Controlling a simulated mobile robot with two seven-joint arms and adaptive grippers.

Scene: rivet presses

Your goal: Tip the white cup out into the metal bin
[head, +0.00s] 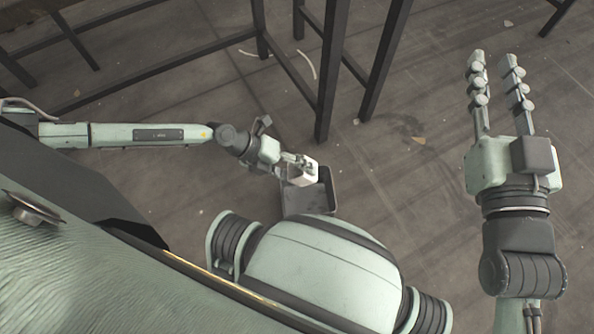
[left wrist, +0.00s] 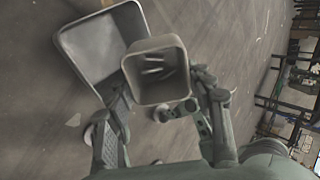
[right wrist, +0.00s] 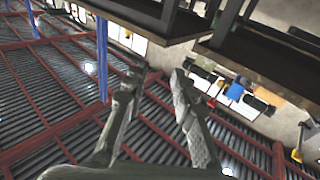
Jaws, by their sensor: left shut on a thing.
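The white cup (head: 304,175) is held between the fingers of my left gripper (head: 295,164), which is shut on it. In the left wrist view the cup (left wrist: 131,78) shows its square open mouth, with several thin pale pieces inside. The grey metal bin (head: 318,199) stands on the floor below and partly behind the cup in the head view. The bin (left wrist: 75,50) also shows in the left wrist view, and the part of it that I see looks empty. The cup's exact tilt is hard to tell. My right gripper (head: 494,62) is open and empty, far right.
Dark metal frame legs (head: 333,70) stand on the floor behind the bin. The floor between the bin and my right arm is mostly clear, with small scraps (head: 418,140). In the right wrist view, dark shelving (right wrist: 155,18) and roller racks (right wrist: 50,90) show beyond the fingers.

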